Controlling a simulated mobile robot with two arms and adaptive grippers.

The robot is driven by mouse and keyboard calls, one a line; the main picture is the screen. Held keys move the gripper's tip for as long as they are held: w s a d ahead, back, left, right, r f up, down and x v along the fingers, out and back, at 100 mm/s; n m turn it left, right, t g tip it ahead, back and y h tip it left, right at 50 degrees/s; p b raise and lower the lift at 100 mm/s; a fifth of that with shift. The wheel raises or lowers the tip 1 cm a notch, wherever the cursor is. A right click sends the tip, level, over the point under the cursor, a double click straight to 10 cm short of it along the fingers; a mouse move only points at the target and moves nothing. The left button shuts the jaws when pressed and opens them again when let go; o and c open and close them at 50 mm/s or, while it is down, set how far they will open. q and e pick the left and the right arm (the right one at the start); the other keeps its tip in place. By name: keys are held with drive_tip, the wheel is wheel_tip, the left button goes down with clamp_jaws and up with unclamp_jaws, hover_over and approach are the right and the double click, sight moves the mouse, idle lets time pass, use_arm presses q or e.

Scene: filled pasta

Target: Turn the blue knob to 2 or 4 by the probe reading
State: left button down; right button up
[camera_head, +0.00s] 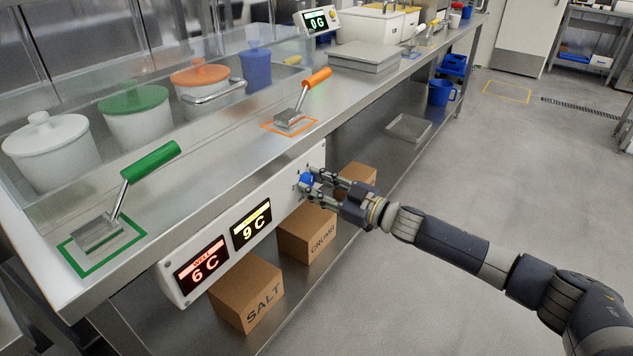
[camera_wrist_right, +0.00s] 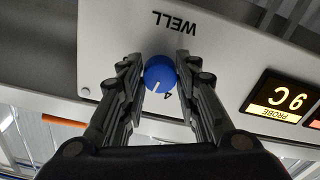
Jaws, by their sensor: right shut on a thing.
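The blue knob (camera_head: 306,179) is on the white front panel (camera_head: 285,197) under the counter edge. My right gripper (camera_head: 308,186) is shut on it, one finger on each side. In the right wrist view the knob (camera_wrist_right: 159,73) sits between the fingertips (camera_wrist_right: 159,78), with a white pointer mark facing down in that picture. The word WELL and small numerals are printed around it, upside down there. The yellow probe display (camera_head: 251,223) reads 9 C; the red well display (camera_head: 202,265) reads 6 C. My left gripper is not in view.
Boxes marked SALT (camera_head: 247,293) and CRUMB (camera_head: 310,232) stand on the shelf below. A green-handled scraper (camera_head: 145,170) and an orange-handled one (camera_head: 305,95) rest on the counter. Lidded pots (camera_head: 50,150) stand behind. The floor at right is clear.

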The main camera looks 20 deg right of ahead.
drive_tip(key=n, duration=0.3)
drive_tip(key=shift+r+p, duration=0.1)
drive_tip(key=shift+p, duration=0.25)
drive_tip(key=n, duration=0.2)
drive_tip(key=shift+n, duration=0.4)
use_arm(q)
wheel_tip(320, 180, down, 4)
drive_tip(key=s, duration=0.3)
use_arm(e)
drive_tip(key=n, duration=0.2)
drive_tip(key=shift+n, duration=0.3)
drive_tip(key=n, duration=0.2)
drive_tip(key=shift+n, duration=0.8)
drive_tip(key=n+b, duration=0.1)
drive_tip(key=n, duration=0.2)
drive_tip(key=shift+n, duration=0.3)
drive_tip(key=shift+n+b, duration=0.35)
drive_tip(key=shift+n, duration=0.85)
use_arm(q)
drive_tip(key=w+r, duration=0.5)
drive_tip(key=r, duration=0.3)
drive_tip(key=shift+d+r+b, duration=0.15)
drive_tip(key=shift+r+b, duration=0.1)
drive_tip(key=shift+b, duration=0.15)
use_arm(e)
drive_tip(key=shift+n, duration=1.2)
